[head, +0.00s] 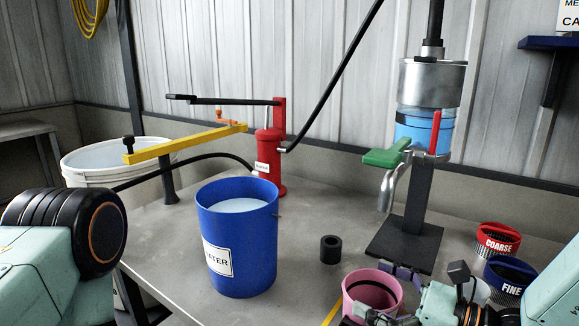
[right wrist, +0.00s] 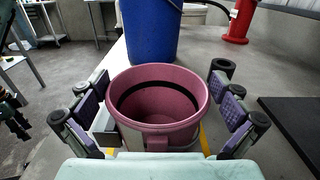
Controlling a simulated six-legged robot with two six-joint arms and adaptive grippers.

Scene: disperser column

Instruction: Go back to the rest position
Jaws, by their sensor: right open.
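My right gripper (head: 386,295) is low at the front right of the workbench. In the right wrist view (right wrist: 160,104) its two fingers stand wide apart, one on each side of a pink cup (right wrist: 155,128). Small gaps show between the fingers and the upper part of the cup; lower contact is hard to tell. The cup (head: 372,283) stands upright on the bench, with a dark band inside, and looks empty. My left arm shows at the left edge of the head view, but its gripper is out of sight.
A blue water bucket (head: 238,250) stands mid-bench, left of the cup. A black ring (head: 331,249) lies behind the cup. The column stand (head: 417,205) with a green lever rises behind. COARSE (head: 497,240) and FINE (head: 508,277) containers stand right, near my right arm. A red pump (head: 270,160) stands behind.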

